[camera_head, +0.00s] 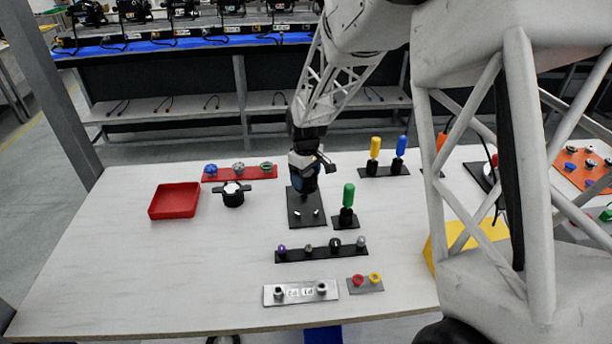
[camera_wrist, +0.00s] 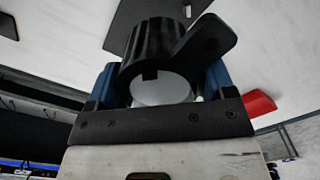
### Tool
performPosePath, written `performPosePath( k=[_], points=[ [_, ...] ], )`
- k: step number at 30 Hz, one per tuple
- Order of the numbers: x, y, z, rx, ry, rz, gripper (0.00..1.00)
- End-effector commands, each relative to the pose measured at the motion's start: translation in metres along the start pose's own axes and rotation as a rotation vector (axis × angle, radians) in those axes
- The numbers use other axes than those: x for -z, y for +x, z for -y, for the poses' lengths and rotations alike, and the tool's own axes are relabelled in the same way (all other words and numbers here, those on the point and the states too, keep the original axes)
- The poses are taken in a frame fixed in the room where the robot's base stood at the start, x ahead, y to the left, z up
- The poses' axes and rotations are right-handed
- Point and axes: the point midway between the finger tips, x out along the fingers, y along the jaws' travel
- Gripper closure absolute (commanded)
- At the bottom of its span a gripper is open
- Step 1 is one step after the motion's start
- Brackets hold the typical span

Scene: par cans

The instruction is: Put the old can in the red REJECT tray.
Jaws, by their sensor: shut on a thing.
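My gripper (camera_head: 303,180) is over the black plate (camera_head: 296,214) near the middle of the table. In the wrist view, its blue fingers (camera_wrist: 160,85) are shut on a black ribbed can (camera_wrist: 150,42) with a pale round face and a black tab sticking out to the right. In the head view the can is mostly lost against the dark gripper; I cannot tell whether it touches the plate. The red tray (camera_head: 173,201) is empty, to the left of my gripper; a red corner (camera_wrist: 258,103) shows at the right in the wrist view. No label is readable.
Between tray and gripper stands a black round piece with side arms (camera_head: 233,194). Behind it is a red strip (camera_head: 240,174) with several small parts. A green-handled tool (camera_head: 348,196) stands close right of my gripper. Small-part racks lie in front. The front left table is clear.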

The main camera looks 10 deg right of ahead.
Motion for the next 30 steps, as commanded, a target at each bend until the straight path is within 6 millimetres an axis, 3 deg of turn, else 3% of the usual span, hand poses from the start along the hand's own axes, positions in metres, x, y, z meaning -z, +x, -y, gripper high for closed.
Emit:
performPosePath(
  k=[30],
  points=[
    [0.0,-0.03,0.0,-0.001,0.0,-0.001,0.67]
  ],
)
